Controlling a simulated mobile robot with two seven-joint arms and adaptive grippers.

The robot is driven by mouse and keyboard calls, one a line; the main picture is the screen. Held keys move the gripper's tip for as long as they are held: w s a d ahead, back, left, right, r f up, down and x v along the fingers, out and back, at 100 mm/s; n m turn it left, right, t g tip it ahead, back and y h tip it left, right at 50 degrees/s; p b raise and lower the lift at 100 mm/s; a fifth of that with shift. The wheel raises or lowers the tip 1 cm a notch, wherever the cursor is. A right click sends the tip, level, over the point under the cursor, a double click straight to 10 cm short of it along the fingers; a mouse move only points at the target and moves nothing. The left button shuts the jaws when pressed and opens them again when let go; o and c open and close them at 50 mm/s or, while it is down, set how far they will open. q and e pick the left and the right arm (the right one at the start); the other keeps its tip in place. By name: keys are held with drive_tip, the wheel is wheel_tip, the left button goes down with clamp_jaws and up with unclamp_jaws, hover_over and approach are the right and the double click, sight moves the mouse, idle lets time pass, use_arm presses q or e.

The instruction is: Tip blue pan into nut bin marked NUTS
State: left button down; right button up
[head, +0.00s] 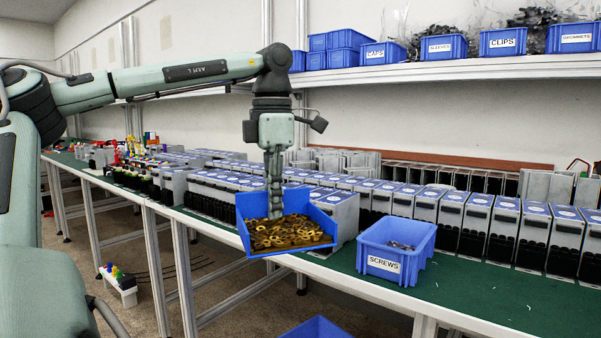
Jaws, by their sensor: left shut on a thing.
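My left gripper (275,207) points down and is shut on the blue pan (287,254), at its back wall. The pan is full of brass-coloured nuts or rings (288,232). It is held in the air at the bench's front edge, with its front side toward me. My right gripper does not show. No bin with a NUTS label is in view. Part of a blue container (318,328) shows low at the bottom edge, below the pan; its label, if any, is out of view.
A blue bin marked SCREWS (397,247) stands on the green bench (480,287) right of the pan. Rows of soft starter units (535,235) fill the bench behind. A shelf (460,69) above carries blue bins marked CAPS, SLEEVES and CLIPS. The floor below the bench front is open.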

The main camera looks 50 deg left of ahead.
use_arm(q)
drive_tip(key=w+d+f+m, duration=0.1)
drive_tip(key=d+f+m, duration=0.1)
drive_tip(key=f+m, duration=0.6)
drive_tip(key=w+d+f+m, duration=0.15)
drive_tip(key=f+m, duration=0.25)
drive_tip(key=f, duration=0.9)
drive_tip(key=w+d+f+m, duration=0.2)
drive_tip(key=d+m, duration=0.4)
drive_tip(key=d, duration=0.2)
drive_tip(key=w+d+f+m, duration=0.2)
drive_tip(key=w+d+m, duration=0.1)
drive_tip(key=d+m, duration=0.4)
drive_tip(key=w+d+f+m, duration=0.2)
drive_tip(key=d+m, duration=0.5)
drive_tip(key=d, duration=0.4)
drive_tip(key=shift+w+d+f, duration=0.25)
drive_tip(key=shift+f, duration=0.1)
